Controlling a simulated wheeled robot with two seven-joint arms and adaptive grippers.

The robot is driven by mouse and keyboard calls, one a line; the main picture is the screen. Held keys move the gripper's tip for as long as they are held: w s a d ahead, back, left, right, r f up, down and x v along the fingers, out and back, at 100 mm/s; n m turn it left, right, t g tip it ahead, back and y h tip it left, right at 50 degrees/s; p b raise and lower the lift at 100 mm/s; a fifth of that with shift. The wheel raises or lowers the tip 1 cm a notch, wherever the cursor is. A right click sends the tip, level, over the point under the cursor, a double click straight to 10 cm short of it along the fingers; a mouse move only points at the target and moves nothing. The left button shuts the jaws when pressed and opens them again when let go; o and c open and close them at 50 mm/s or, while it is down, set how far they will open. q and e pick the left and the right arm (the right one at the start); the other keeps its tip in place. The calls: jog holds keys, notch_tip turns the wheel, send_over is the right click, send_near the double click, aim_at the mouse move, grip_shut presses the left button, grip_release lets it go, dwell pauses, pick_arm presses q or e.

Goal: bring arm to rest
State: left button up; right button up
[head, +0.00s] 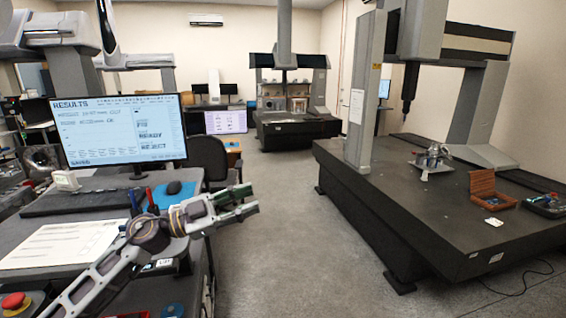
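My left arm comes in from the lower left, over the front of the desk. My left gripper (249,199) is out past the desk's right edge, above the floor. Its two fingertips point right and stand apart, with nothing seen between them, so it looks open and empty. My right arm and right gripper are not in view.
The desk (110,183) holds a monitor (118,130), keyboard (75,202), mouse (174,187), paper sheet (62,243) and red button (14,301). A chair (211,160) stands behind it. A granite measuring table (440,215) is at right. Floor (290,235) between is clear.

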pick_arm(q)
jog(key=w+a+f+n+t+y, duration=0.3)
jog(key=a+f+n+t+y, duration=0.6)
jog(key=n+t+y, duration=0.6)
jog(key=s+a+f+n+g+y, duration=0.2)
jog(key=f+n+g, duration=0.1)
jog(key=f, duration=0.4)
jog(key=s+a+f+n+g+y, duration=0.2)
jog(key=f+g, duration=0.2)
jog(key=f, duration=0.2)
jog(key=s+f+m+g, duration=0.1)
jog(key=s+f+g, duration=0.5)
jog(key=s+f, duration=0.45)
jog(key=s+f+m+g, duration=0.1)
jog(key=s+f+g, duration=0.6)
jog(key=s, duration=0.7)
notch_tip(320, 180, down, 34)
jog(key=s, duration=0.3)
jog(key=s+a+f, duration=0.2)
jog(key=s+f, duration=0.8)
jog(key=s, duration=0.1)
jog(key=s+a+f+g, duration=0.1)
jog(key=s+a+f, duration=0.1)
jog(key=s+f, duration=0.7)
jog(key=shift+s+a+f, duration=0.15)
jog(key=shift+s+f, duration=0.25)
jog(key=shift+s, duration=0.5)
